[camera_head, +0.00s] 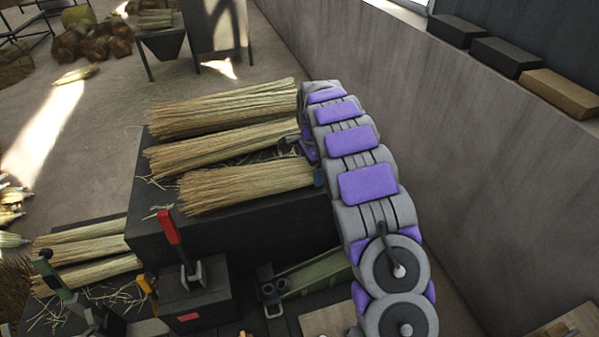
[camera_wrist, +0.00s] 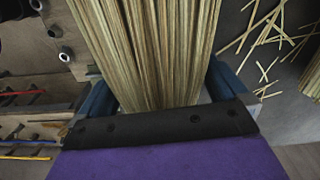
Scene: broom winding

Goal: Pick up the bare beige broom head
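Three beige straw bundles lie side by side on a black block (camera_head: 160,235) in the head view: a far one (camera_head: 225,107), a middle one (camera_head: 222,146) and a near one (camera_head: 245,185). My gripper (camera_head: 312,160) is at the right end of the near bundle. In the wrist view, my gripper (camera_wrist: 155,85) has one blue finger on each side of a bare beige broom head (camera_wrist: 150,45). The fingers stand apart with a small gap visible at the right. The bundle's lower end is partly hidden behind the black wrist edge.
A red-handled lever (camera_head: 168,228) stands before the block. More straw bundles (camera_head: 85,255) lie at the lower left. A concrete wall (camera_head: 400,90) bounds the right, with bricks (camera_head: 505,57) on its ledge. Loose straws (camera_wrist: 265,45) lie right of the bundle in the wrist view.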

